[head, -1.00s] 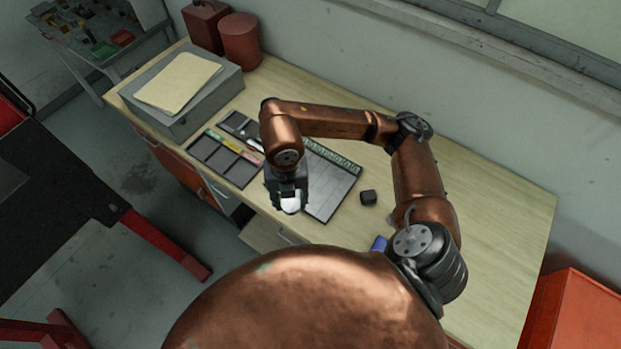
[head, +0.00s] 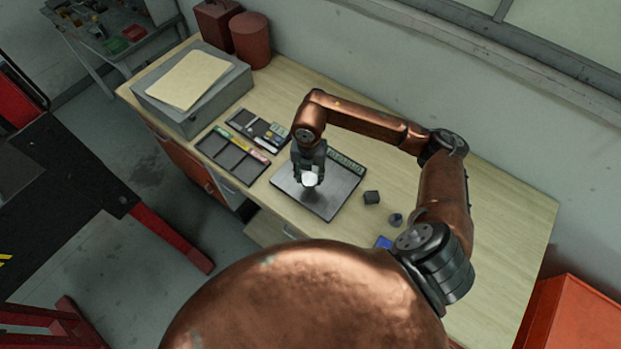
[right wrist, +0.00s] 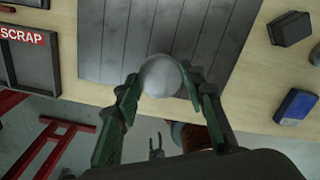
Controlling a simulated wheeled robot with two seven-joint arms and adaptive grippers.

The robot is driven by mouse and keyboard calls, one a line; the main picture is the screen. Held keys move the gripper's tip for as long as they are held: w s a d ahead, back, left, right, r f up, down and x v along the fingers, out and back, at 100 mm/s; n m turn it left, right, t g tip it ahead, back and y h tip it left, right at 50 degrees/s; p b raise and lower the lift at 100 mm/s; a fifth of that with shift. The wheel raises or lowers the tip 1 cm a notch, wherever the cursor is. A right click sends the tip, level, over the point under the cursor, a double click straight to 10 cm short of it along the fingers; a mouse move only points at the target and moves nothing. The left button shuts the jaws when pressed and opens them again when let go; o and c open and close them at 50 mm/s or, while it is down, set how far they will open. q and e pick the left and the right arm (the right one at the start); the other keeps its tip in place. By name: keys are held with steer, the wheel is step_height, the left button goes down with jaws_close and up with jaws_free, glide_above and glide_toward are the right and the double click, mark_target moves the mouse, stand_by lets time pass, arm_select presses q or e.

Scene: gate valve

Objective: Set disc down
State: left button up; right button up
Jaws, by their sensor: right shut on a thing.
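My right gripper (head: 310,178) is shut on a pale round disc (head: 310,180). In the right wrist view, the disc (right wrist: 161,75) sits between the two green fingertips of my right gripper (right wrist: 160,82). In the head view, the gripper and disc are over the grey slatted board (head: 335,203) with a green marked strip on its far edge. I cannot tell whether the disc touches the board.
A dark sectioned tray (head: 228,155), marked SCRAP in the right wrist view (right wrist: 25,60), stands left of the board. A dark block (head: 371,198), a small grey round part (head: 395,220) and a blue object (head: 384,242) lie to the right. A grey case (head: 190,100) stands farther left.

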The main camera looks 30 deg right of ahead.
mark_target(310, 176)
steer(key=shift+w+d+f, duration=0.2)
steer(key=shift+w+f, duration=0.05)
steer(key=shift+f, duration=0.1)
step_height(310, 176, down, 3)
steer(key=shift+w+d+p, duration=0.15)
steer(key=shift+p, duration=0.55)
steer(key=shift+f, duration=0.35)
steer(key=shift+f, duration=0.1)
steer(key=shift+f, duration=0.1)
steer(key=o, duration=1.5)
steer(key=shift+c, duration=0.2)
